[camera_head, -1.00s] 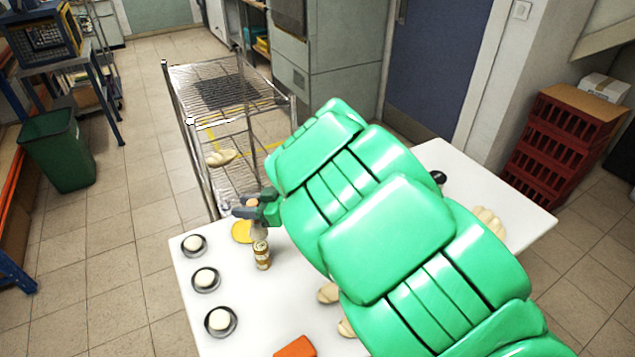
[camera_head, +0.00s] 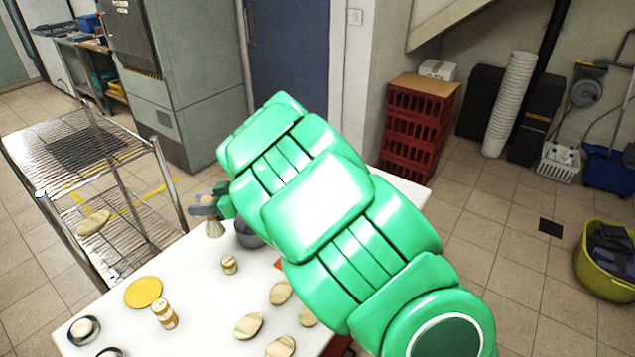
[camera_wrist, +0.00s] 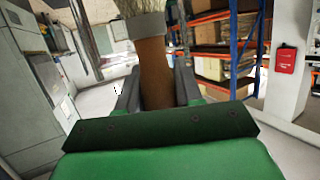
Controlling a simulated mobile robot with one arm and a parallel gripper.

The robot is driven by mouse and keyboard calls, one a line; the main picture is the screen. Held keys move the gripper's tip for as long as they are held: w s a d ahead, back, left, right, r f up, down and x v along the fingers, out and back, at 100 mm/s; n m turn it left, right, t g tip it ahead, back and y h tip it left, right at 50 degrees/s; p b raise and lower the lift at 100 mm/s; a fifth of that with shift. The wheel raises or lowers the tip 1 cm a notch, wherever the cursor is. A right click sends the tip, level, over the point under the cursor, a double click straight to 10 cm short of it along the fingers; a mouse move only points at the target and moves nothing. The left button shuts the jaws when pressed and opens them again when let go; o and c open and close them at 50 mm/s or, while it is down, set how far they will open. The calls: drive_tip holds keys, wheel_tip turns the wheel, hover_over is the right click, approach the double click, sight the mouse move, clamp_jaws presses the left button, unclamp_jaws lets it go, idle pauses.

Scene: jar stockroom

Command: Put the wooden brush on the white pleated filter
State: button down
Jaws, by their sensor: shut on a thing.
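My gripper (camera_head: 208,207) is shut on the wooden brush. In the wrist view the brush's brown handle (camera_wrist: 155,75) stands between the fingers, with a grey band and pale bristles at the top edge. In the head view its pale bristle end (camera_head: 215,229) hangs below the gripper, over the far part of the white table; I cannot tell whether it touches anything. I cannot make out a white pleated filter in the current views; my arm covers much of the table's right side.
The white table (camera_head: 200,285) carries a yellow disc (camera_head: 143,292), two small jars (camera_head: 164,314) (camera_head: 229,264), several pale oval pieces (camera_head: 249,325) and a dark round object (camera_head: 248,235) beside the brush. A wire rack (camera_head: 85,150) stands left; red crates (camera_head: 415,130) stand behind.

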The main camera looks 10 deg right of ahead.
drive_tip(key=w+d+r+m+t+h, duration=0.15)
drive_tip(key=w+d, duration=0.25)
drive_tip(key=d, duration=0.7)
drive_tip(key=w+d+r+m+t+h, duration=0.1)
drive_tip(key=w+d+r+m+t, duration=0.3)
drive_tip(key=d, duration=0.6)
drive_tip(key=w+d+r+t+h, duration=0.1)
drive_tip(key=w+d, duration=0.4)
drive_tip(key=d, duration=0.6)
drive_tip(key=w+f, duration=1.2)
drive_tip(key=w, duration=0.1)
drive_tip(key=shift+w+f, duration=0.35)
drive_tip(key=shift+f, duration=0.05)
drive_tip(key=shift+d+f, duration=0.1)
drive_tip(key=shift+f, duration=0.05)
drive_tip(key=c, duration=0.7)
unclamp_jaws()
drive_tip(key=shift+c, duration=0.2)
